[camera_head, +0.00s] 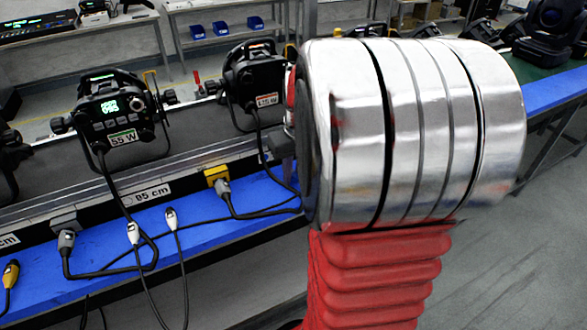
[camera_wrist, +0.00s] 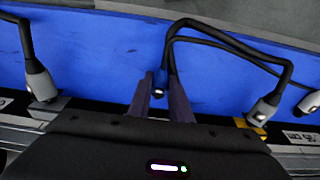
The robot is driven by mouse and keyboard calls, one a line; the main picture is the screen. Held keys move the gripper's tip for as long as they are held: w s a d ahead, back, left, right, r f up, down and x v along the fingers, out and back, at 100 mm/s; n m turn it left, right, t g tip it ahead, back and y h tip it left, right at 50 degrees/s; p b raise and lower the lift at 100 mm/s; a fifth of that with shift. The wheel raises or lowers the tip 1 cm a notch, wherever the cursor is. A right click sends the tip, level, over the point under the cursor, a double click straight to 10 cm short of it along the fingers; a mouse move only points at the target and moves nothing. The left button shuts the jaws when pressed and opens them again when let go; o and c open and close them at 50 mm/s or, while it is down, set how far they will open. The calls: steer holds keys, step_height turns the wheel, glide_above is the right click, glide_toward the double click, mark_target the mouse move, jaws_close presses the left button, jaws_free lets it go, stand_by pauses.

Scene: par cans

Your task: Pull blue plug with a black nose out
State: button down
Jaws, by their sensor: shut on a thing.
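My gripper (camera_wrist: 163,80) shows in the wrist view, with its two dark fingers closed on a small blue plug (camera_wrist: 158,92). Only a little of this plug shows between the fingers. Its nose and any socket below it are hidden by the gripper body, so I cannot tell whether it is seated. A black cable (camera_wrist: 172,45) rises close by the fingers and bends off to the right. In the head view my own arm covers the gripper and the held plug.
A grey plug (camera_head: 223,187) sits at a yellow socket (camera_head: 216,173); another grey plug (camera_head: 66,240) is farther left. Loose white plugs (camera_head: 133,232) and a yellow plug (camera_head: 11,272) lie on the blue ledge (camera_head: 180,250). Par cans (camera_head: 112,112) stand behind. Cables cross the ledge.

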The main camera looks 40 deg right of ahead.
steer(key=c, duration=1.5)
jaws_free()
steer(key=shift+c, duration=0.2)
step_height(320, 180, up, 14)
steer(key=s, duration=0.2)
steer(key=shift+a+f, duration=0.25)
steer(key=shift+a, duration=0.1)
